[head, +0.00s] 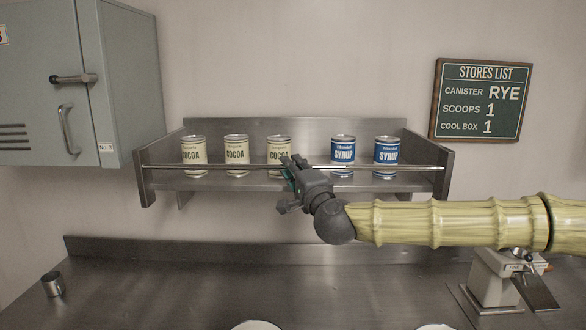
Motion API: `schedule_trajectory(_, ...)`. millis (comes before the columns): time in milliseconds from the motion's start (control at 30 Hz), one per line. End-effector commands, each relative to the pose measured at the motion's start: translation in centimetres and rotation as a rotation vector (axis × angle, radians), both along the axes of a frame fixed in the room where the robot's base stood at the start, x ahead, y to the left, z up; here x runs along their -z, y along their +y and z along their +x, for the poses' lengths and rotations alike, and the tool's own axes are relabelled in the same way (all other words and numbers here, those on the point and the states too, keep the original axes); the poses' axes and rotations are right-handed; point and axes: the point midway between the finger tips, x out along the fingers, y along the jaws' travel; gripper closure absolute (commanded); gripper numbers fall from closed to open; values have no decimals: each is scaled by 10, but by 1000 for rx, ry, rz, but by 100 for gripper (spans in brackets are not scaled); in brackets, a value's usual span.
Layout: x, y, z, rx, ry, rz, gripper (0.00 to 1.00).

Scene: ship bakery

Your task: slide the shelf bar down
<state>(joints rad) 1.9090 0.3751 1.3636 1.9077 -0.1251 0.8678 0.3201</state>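The shelf bar (225,167) is a thin metal rod across the front of the steel wall shelf (150,182), running between its two end panels. It passes in front of the cans at about mid-height. My gripper (288,168) is at the middle of the bar, reaching in from the right. Its fingers overlap the bar in the picture; whether they close on it cannot be told. Part of the bar behind the gripper is hidden.
Cocoa cans (236,150) and two blue syrup cans (386,151) stand on the shelf. A grey cabinet (125,80) hangs at left, a stores list sign (481,100) at right. Below is a steel counter (170,285) with a small metal cup (52,284) and a scale-like device (495,282).

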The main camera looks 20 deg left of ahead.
Motion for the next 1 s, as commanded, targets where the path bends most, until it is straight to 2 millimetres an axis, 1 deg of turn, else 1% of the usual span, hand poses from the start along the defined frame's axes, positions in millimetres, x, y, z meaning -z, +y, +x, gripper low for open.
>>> schedule_trajectory(33,0,0,0,0,0,0,96)
schedule_trajectory(67,0,0,0,0,0,0,100)
schedule_trajectory(333,1,0,0,0,0,0,100)
schedule_trajectory(467,7,0,0,0,-1,-1,100)
schedule_trajectory(667,27,0,0,0,-1,-1,100)
schedule_trajectory(1000,66,0,0,0,0,-1,100)
